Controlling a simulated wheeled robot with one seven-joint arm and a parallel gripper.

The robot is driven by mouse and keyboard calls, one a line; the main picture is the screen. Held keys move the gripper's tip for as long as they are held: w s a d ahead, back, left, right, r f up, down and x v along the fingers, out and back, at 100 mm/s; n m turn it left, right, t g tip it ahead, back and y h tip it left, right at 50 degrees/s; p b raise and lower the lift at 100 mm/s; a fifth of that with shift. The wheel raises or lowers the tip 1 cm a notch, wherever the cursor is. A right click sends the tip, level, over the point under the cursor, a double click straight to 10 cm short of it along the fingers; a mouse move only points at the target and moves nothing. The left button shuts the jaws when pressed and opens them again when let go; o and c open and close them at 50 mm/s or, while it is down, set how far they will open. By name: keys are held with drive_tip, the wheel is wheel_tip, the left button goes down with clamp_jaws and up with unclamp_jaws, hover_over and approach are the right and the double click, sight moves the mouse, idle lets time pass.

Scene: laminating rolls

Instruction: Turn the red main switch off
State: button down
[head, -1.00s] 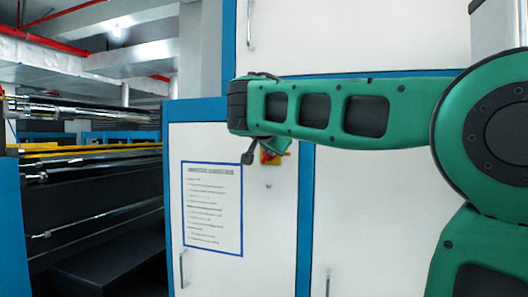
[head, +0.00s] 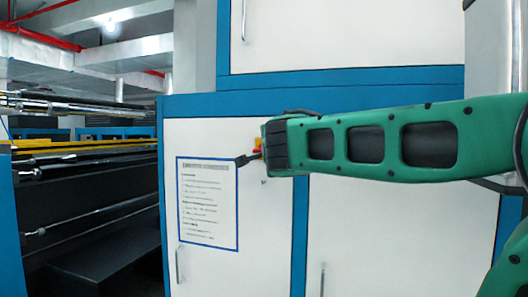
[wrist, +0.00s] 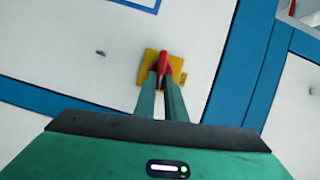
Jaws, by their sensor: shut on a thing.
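The red main switch (wrist: 163,62) sits on a yellow plate (wrist: 178,72) on a white cabinet door, in the middle of the wrist view. My gripper (wrist: 161,82) has its two green fingers closed on the red handle from below in that view. In the head view a small part of the switch (head: 257,144) shows beside my wrist, with the rest hidden behind my arm. A dark finger-like part of my gripper (head: 246,159) shows there just left of my wrist. The handle's exact angle is hard to tell.
A printed notice (head: 207,204) with a blue border is on the door left of the switch. The cabinet has blue frames and a door handle (head: 179,264) low on the left. Machine rollers (head: 95,165) stand at the far left. My arm crosses in front of the cabinet.

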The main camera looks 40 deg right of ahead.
drive_tip(key=shift+f+m+t, duration=0.3)
drive_tip(key=shift+f+m, duration=0.05)
drive_tip(key=shift+m, duration=0.45)
drive_tip(key=c, duration=1.8)
unclamp_jaws()
drive_tip(key=shift+w, duration=0.1)
drive_tip(key=v, duration=1)
drive_tip(key=shift+s+a+f, duration=0.15)
drive_tip(key=shift+s+a, duration=0.05)
